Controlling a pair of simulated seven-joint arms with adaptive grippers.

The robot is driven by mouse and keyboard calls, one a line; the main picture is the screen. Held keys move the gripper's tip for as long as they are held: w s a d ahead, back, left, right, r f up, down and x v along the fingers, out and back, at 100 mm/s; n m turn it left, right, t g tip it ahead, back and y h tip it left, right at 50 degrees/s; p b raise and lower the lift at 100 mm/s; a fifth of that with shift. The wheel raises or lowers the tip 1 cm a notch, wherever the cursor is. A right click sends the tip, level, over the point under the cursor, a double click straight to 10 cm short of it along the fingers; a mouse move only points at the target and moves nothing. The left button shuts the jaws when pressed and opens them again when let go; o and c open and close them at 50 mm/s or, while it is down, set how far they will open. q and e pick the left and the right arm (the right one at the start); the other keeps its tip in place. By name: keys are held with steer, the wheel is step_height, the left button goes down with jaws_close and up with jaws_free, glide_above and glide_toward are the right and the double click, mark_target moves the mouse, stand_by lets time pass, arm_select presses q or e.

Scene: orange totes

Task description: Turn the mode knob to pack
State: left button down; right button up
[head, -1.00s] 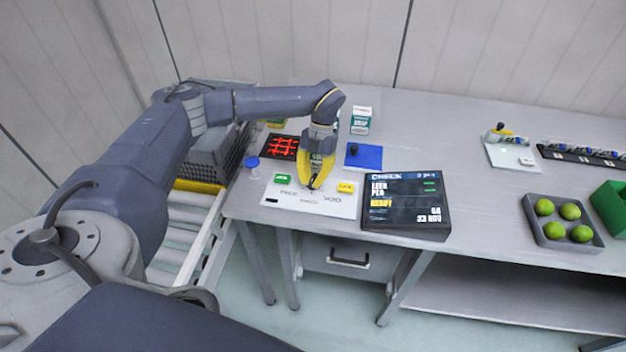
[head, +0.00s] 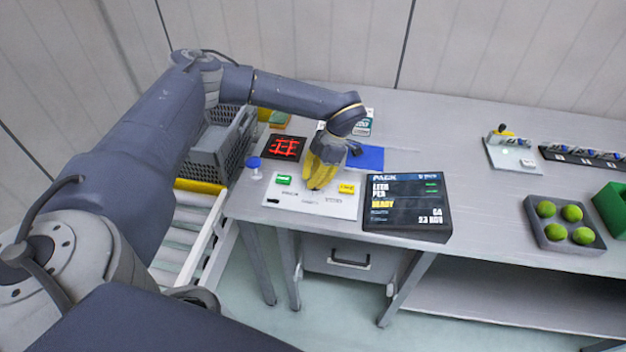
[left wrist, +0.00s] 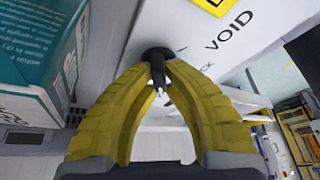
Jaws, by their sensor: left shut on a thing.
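The white panel (head: 345,211) lies near the front edge of the bench, with a green button, a yellow button and printed mode words. Its black mode knob (left wrist: 157,54) shows between the yellow fingertips in the left wrist view; the fingers hide it in the head view. My left gripper (head: 315,187) is shut on the knob, its wrist turned and leaning right. The word VOID shows beside the knob in the left wrist view. The display (head: 407,205) right of the panel reads PACK in its top line. My right gripper is not in view.
A blue pad (head: 368,158) and a boxed carton (head: 362,124) are close behind my gripper. A blue-topped item (head: 254,166) stands left of the panel, near a black pad with red lines (head: 284,147). A tray of green fruit (head: 540,232) is at right.

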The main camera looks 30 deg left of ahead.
arm_select(q)
steer(key=shift+m, duration=0.4)
steer(key=c, duration=1.5)
jaws_free()
steer(key=shift+o, duration=0.2)
steer(key=v, duration=1.2)
steer(key=shift+d, duration=0.1)
